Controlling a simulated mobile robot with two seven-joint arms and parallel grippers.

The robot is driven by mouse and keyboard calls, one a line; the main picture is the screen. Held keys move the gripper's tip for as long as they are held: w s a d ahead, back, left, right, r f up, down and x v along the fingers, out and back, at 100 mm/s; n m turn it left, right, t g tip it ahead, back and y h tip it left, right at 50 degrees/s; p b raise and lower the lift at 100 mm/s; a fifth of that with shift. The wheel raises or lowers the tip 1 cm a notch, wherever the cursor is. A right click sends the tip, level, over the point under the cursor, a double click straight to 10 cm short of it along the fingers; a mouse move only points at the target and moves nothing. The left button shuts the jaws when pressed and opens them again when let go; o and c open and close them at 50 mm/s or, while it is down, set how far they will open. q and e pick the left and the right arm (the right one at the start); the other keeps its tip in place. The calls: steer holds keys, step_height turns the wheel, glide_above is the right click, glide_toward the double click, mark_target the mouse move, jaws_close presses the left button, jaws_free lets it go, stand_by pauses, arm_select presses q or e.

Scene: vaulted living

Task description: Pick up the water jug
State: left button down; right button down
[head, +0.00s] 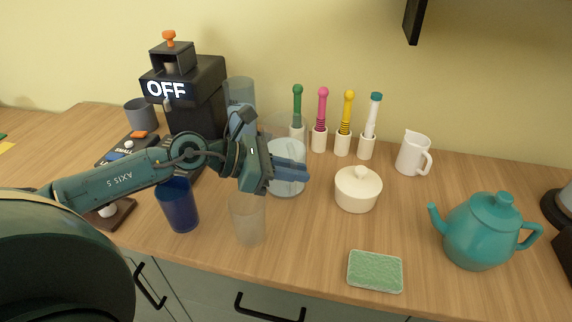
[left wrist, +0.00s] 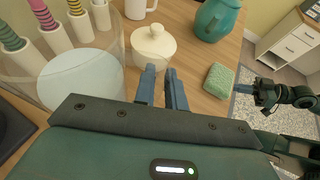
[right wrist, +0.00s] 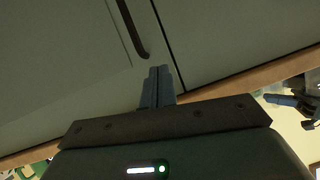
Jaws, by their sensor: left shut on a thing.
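The water jug (head: 286,188) is a clear vessel with pale water in it, standing on the wooden counter in the head view. It fills the left of the left wrist view (left wrist: 82,78). My left gripper (head: 300,172) is in front of the jug and partly covers it. In the left wrist view its fingers (left wrist: 161,88) have a narrow gap and are shut on the jug; the exact part gripped is hard to see because it is transparent. My right gripper (right wrist: 158,86) is shut and empty, low in front of the cabinet doors.
A cream lidded pot (head: 358,190), green sponge (head: 375,271), teal teapot (head: 480,235) and white pitcher (head: 412,152) stand to the right. A blue cup (head: 179,207) and a clear cup (head: 247,220) are near the front. Several coloured-handled tools (head: 322,120) and a black machine (head: 190,90) are behind.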

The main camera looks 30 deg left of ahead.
arm_select(q)
steer(key=shift+w+r, duration=0.1)
steer(key=shift+r, duration=0.1)
step_height(320, 180, up, 10)
stand_by(0.7)
stand_by(0.4)
